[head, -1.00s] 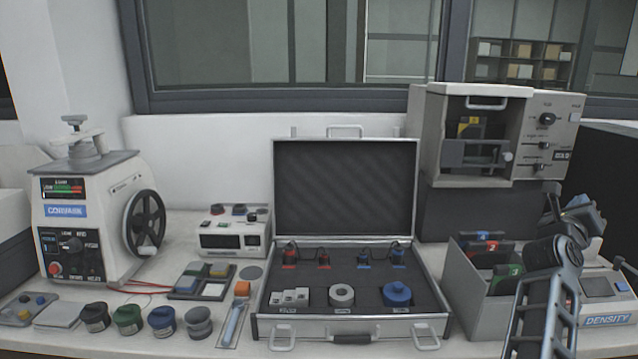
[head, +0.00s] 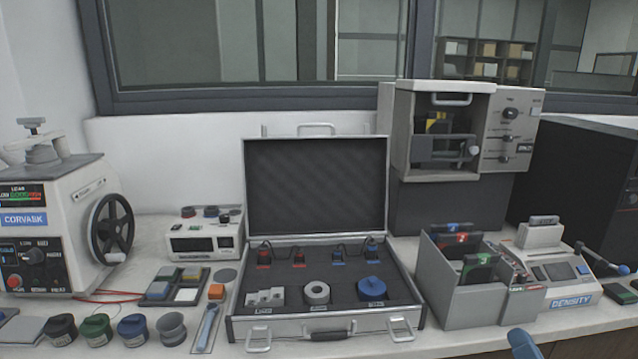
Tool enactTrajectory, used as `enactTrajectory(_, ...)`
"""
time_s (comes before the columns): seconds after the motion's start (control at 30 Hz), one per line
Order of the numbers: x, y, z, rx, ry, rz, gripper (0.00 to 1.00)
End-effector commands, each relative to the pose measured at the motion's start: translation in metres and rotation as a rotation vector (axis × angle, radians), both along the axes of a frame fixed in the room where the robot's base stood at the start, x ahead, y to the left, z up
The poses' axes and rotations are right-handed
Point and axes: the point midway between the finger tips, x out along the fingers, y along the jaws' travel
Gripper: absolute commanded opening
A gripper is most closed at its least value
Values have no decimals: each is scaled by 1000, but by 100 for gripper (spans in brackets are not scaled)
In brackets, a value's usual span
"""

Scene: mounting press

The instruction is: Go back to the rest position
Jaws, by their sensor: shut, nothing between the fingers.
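My gripper is not visible in the head view. Only a small blue rounded piece, which looks like part of my arm, shows at the bottom edge right of centre. The open silver case (head: 232,318) stands in the middle of the bench with its lid up. In its dark foam sit a blue round part (head: 371,289), a grey ring (head: 316,292), grey blocks (head: 264,297) and several red and blue pieces along the back.
The mounting press (head: 60,215) with a black handwheel is at left. A grey bin (head: 450,290) holding cards and a density device (head: 560,275) stand at right. A cabinet (head: 440,130) is behind. Several coloured pots line the front left edge.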

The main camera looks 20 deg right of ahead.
Motion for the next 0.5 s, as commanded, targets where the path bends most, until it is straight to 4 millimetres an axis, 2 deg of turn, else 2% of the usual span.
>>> enactTrajectory(0.03,-15,17,-9,-41,57,26,0)
enactTrajectory(0.2,-62,71,-28,-186,222,117,0)
enactTrajectory(0.5,-152,158,-38,-400,473,285,0)
